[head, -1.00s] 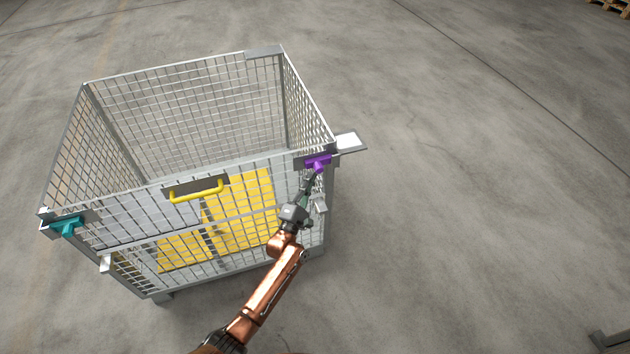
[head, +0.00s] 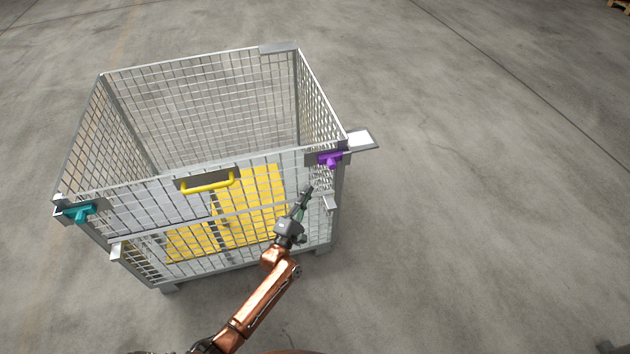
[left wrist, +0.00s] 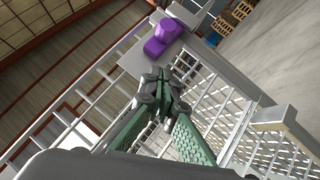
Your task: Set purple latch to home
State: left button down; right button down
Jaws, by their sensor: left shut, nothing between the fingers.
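The purple latch (head: 330,159) sits at the top right corner of the cage's front panel. It also shows in the left wrist view (left wrist: 162,37), on a grey plate beyond my fingertips. My left gripper (head: 309,189) is shut and empty, a little below the latch in the head view and apart from it. Its fingertips meet in the left wrist view (left wrist: 160,72). My right gripper is in neither view.
The wire mesh cage (head: 150,178) has a yellow handle (head: 208,184) on its front and a teal latch (head: 80,213) at its left corner. Yellow panels (head: 235,228) show through the mesh. A white plate (head: 361,139) juts out at right. The floor to the right is clear.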

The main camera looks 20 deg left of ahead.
pick_arm(q)
jog(key=v, duration=0.5)
jog(key=shift+d, duration=0.1)
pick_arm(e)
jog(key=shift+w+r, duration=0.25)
